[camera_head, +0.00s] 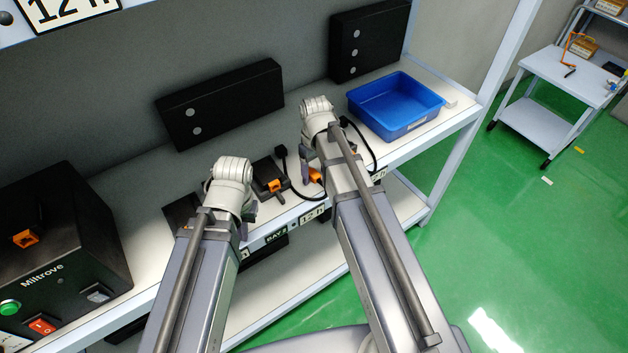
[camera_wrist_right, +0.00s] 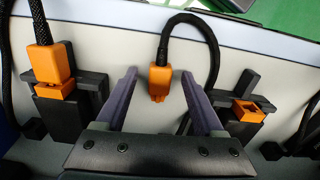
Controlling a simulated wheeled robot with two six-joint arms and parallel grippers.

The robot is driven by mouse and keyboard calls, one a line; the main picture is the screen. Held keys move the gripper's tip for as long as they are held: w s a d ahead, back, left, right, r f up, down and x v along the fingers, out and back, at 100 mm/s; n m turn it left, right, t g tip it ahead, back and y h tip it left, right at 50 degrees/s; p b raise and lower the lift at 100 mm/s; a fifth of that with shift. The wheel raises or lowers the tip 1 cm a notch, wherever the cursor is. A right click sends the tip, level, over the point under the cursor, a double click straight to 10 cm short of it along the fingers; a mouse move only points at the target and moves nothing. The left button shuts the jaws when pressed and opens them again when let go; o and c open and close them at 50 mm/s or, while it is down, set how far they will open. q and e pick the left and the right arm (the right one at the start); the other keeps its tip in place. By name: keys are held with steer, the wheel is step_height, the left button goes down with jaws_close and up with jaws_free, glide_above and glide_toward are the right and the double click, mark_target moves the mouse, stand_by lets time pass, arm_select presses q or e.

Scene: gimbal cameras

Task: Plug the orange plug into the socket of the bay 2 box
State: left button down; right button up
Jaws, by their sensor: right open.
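A loose orange plug (camera_wrist_right: 160,82) on a looping black cable lies between the open purple fingers of my right gripper (camera_wrist_right: 160,73), with gaps on both sides. The plug also shows in the head view (camera_head: 315,175), partly behind my right gripper (camera_head: 312,165). A black box with an empty orange socket (camera_wrist_right: 245,111) is right of the fingers in the wrist view; it appears left of that gripper in the head view (camera_head: 268,174).
Another black box (camera_wrist_right: 66,105) holds an inserted orange plug (camera_wrist_right: 48,68). A blue bin (camera_head: 395,105) stands at the back right of the shelf (camera_head: 300,88). A large black Miltrove unit (camera_head: 60,240) is at left. A cart (camera_head: 560,95) stands beyond.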

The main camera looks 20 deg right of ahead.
steer(key=shift+r, duration=0.1)
steer(key=shift+c, duration=0.2)
jaws_close()
